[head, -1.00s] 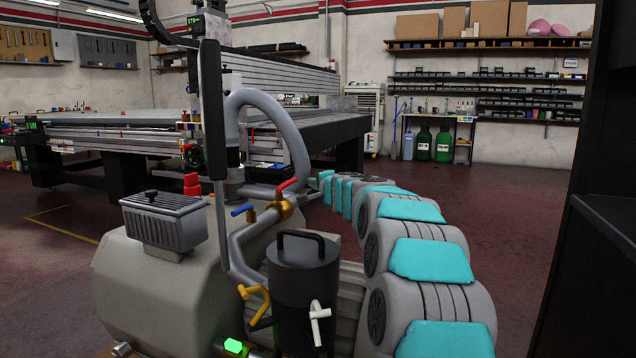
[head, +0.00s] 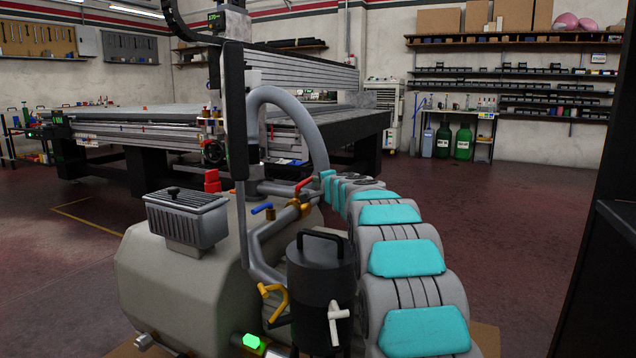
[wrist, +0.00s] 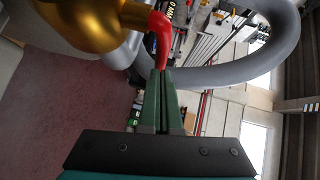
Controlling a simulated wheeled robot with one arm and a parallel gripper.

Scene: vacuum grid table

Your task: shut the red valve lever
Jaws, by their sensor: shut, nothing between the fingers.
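The red valve lever (head: 304,185) sits on a brass valve (head: 298,205) on the grey pipe above the tank. It slants up to the right in the head view. In the wrist view the red lever (wrist: 160,38) hangs from the brass valve (wrist: 92,18) and bends down toward my fingertips. My gripper (wrist: 162,72) is shut, its green fingers together with nothing between them. The fingertips are at the lever's free end, touching or nearly so; I cannot tell which. In the head view my gripper (head: 324,178) is just right of the lever, its fingertips hard to make out.
A blue lever (head: 262,208), a yellow lever (head: 273,302) and a white lever (head: 338,322) are nearby. A thick grey hose (head: 300,115) arches behind the valve. A black canister (head: 320,280) stands in front. A dark upright post (head: 234,110) rises to the left.

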